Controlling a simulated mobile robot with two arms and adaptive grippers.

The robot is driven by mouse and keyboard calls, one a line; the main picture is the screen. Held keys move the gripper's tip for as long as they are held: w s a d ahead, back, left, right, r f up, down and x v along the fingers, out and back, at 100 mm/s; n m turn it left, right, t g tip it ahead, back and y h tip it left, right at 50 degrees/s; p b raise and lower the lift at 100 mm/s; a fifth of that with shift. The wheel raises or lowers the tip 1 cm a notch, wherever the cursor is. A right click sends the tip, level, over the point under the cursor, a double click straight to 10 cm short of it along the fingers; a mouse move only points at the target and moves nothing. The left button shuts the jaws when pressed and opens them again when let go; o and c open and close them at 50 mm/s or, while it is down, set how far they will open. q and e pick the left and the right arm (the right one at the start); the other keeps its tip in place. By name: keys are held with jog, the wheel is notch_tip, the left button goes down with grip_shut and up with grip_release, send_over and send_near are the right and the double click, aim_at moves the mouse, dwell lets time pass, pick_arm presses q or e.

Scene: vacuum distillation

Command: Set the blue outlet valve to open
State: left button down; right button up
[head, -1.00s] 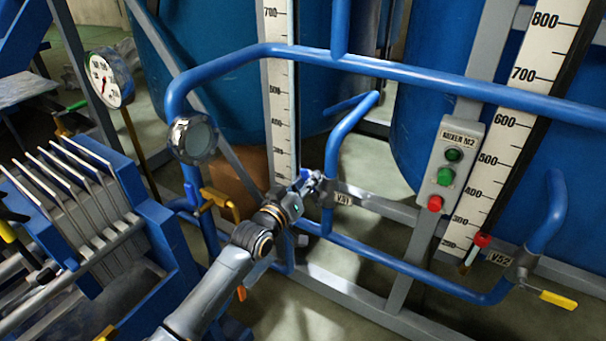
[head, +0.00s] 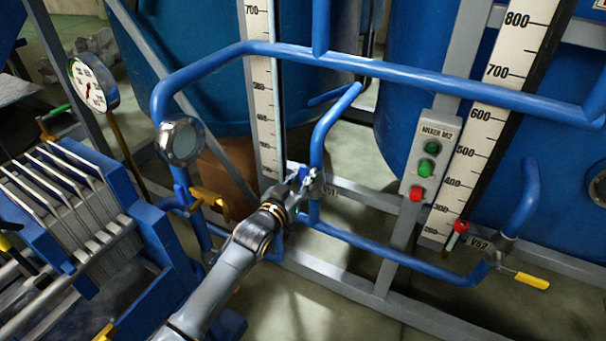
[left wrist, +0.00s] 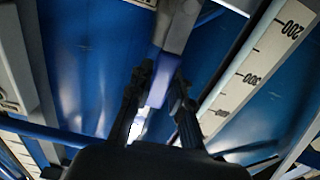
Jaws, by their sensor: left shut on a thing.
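The valve with the blue handle (head: 303,172) sits at the foot of the bent blue pipe in the middle of the head view. My left gripper (head: 304,184) is at this valve, its fingers shut on the blue handle. In the left wrist view the handle (left wrist: 158,88) shows as a blue-violet bar between the two fingers (left wrist: 155,95). The fingers hide much of the valve body and part of its label. The handle's exact angle is hard to read. My right gripper is in neither view.
A yellow-handled valve (head: 208,200) and a round sight glass (head: 181,142) are left of my gripper. Another yellow-handled valve (head: 531,281) is at the lower right. Blue pipes (head: 420,82) cross above. A filter press (head: 85,215) stands at the left, and a mixer button box (head: 430,158) at the right.

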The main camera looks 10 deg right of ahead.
pick_arm(q)
jog(key=shift+f, duration=0.15)
jog(key=c, duration=1.2)
grip_release()
jog(key=v, duration=1.2)
